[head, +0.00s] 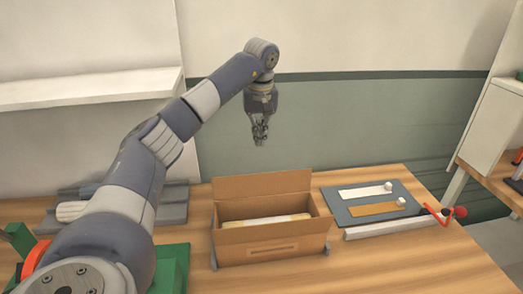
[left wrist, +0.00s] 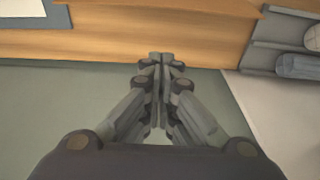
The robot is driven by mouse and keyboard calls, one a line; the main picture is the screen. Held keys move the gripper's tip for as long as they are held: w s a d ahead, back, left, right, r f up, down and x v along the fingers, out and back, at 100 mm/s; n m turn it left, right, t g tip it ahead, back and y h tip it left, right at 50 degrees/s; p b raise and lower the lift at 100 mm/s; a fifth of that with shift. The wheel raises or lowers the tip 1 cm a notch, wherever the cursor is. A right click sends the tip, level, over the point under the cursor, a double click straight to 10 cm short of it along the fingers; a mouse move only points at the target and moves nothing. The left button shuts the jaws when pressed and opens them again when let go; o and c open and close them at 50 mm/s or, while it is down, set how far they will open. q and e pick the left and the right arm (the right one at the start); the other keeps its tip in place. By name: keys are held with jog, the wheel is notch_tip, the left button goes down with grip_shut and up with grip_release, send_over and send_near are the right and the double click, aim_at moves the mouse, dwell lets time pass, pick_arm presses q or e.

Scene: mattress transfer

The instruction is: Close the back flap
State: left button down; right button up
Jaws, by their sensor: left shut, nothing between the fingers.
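An open cardboard box (head: 270,248) stands on the table in the head view, with pale contents (head: 265,223) inside. Its back flap (head: 263,184) stands up along the far side. My left gripper (head: 260,142) hangs fingers down, above and behind the box, apart from the back flap. Its fingers are shut and empty, and they also show in the left wrist view (left wrist: 160,60). Brown surfaces lie beyond the fingertips there; I cannot tell box from table. My right gripper is out of view.
A grey-blue tray (head: 408,204) with a white and a brown strip lies right of the box. A white bar (head: 385,229) with a red-orange handle (head: 444,214) lies before it. A grey rack (head: 173,210) is left. The wall (head: 350,130) rises behind the table.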

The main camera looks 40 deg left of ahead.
pick_arm(q)
jog(key=p, duration=0.3)
send_over(263, 185)
jog(key=w+a, duration=0.2)
jog(key=a, duration=0.1)
notch_tip(263, 185, down, 9)
jog(key=shift+r, duration=0.15)
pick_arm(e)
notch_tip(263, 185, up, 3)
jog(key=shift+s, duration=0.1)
pick_arm(q)
jog(key=shift+d, duration=0.1)
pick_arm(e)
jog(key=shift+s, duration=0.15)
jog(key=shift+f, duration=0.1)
